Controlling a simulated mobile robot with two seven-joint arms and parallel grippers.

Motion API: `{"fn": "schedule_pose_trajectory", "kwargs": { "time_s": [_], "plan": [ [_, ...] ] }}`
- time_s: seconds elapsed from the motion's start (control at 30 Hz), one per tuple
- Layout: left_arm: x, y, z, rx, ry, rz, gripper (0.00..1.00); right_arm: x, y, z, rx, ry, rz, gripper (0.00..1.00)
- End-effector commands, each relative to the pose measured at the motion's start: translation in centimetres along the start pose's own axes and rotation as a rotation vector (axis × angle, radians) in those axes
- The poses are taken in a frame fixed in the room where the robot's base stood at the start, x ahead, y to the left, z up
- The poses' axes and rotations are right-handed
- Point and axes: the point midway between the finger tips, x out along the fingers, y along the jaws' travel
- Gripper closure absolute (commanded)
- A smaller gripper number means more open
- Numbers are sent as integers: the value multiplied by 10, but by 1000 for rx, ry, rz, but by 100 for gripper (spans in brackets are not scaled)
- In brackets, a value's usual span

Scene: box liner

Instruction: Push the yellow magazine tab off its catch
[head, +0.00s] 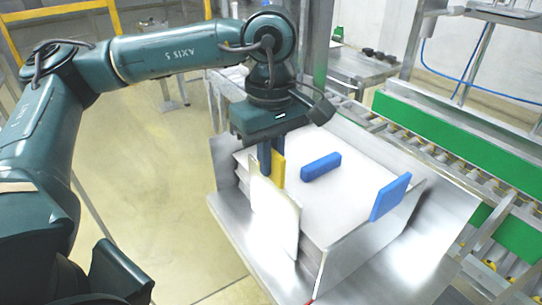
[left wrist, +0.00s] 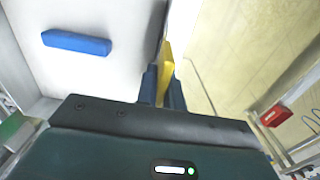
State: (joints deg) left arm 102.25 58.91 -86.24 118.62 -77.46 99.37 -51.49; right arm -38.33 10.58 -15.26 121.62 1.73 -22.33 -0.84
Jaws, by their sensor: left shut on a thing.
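The yellow magazine tab (head: 279,172) stands upright at the near-left edge of the metal magazine (head: 352,238), beside a pale upright plate (head: 275,212). My left gripper (head: 268,160) reaches down over this edge with its dark blue fingers at the tab. In the left wrist view the yellow tab (left wrist: 166,62) shows between the two fingers (left wrist: 163,88), and the gripper is shut on it. The fingers hide part of the tab. The catch cannot be made out. My right gripper is not in view.
A blue block (head: 320,166) lies on the white surface inside the magazine, and a blue plate (head: 390,197) stands at its right wall. A roller conveyor with green side panels (head: 445,130) runs behind on the right. Open floor lies to the left.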

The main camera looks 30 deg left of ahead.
Motion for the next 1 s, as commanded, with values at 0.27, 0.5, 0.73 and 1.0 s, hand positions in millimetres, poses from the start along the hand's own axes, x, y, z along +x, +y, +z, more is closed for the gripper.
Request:
{"fn": "schedule_pose_trajectory", "kwargs": {
  "time_s": [0.27,0.5,0.73,1.0],
  "plan": [
    [2,-34,0,0,-4,2,100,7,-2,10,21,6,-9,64],
    [-1,-45,0,1,0,0,100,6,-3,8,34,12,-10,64],
    [0,-44,0,2,0,-1,84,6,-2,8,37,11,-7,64],
    [0,-44,0,2,0,-1,69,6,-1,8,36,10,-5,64]
  ]
}}
